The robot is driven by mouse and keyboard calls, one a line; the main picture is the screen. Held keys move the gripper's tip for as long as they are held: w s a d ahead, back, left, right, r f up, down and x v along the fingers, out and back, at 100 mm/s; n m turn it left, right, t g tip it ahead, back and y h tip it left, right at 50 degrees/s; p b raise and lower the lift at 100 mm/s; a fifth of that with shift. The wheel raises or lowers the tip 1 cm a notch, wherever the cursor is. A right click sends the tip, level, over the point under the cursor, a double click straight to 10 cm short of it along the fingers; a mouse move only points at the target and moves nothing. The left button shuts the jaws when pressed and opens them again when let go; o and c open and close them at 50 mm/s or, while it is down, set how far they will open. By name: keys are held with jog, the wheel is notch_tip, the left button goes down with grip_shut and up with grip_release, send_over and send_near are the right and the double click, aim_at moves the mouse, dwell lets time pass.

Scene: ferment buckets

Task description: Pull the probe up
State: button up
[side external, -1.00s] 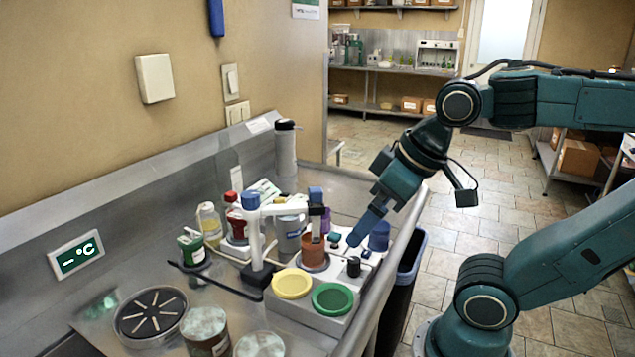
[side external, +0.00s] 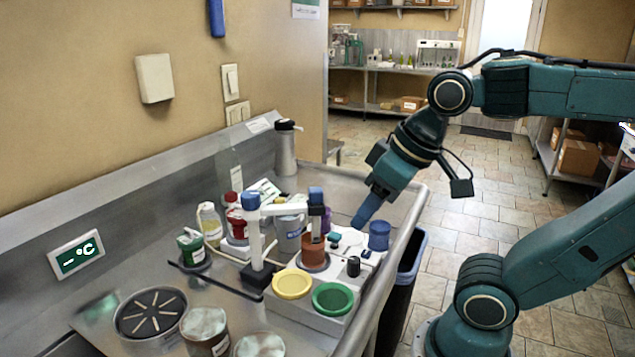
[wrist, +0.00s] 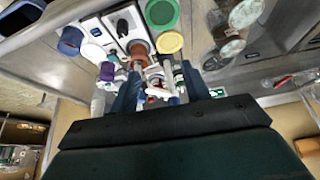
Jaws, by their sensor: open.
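The probe (side external: 316,197) has a blue top and a dark body. It hangs upright from the arm of a white stand (side external: 255,235), its lower end over or inside a brown bucket (side external: 313,250); the bucket hides the tip. My gripper (side external: 363,214) is open and empty, up and to the right of the brown bucket and apart from the probe. In the wrist view my two blue fingers (wrist: 160,85) are spread, with the brown bucket (wrist: 138,48) beyond them. I cannot make out the probe clearly there.
A yellow-lidded bucket (side external: 292,284), a green-lidded one (side external: 333,298) and a blue one (side external: 379,235) stand around the brown bucket. Bottles and jars crowd behind the stand. A round drain (side external: 151,313) lies at front left.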

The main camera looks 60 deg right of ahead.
jog(key=w+d+r+m+g, duration=0.3)
jog(key=w+d+r+m, duration=0.15)
jog(key=w+r, duration=0.25)
notch_tip(320, 180, up, 3)
jog(key=m+g, duration=0.2)
jog(key=m, duration=0.4)
send_over(316, 190)
jog(key=shift+w+d+r, duration=0.1)
jog(key=shift+r, duration=0.1)
jog(key=shift+f, duration=0.1)
jog(key=shift+f, duration=6.85)
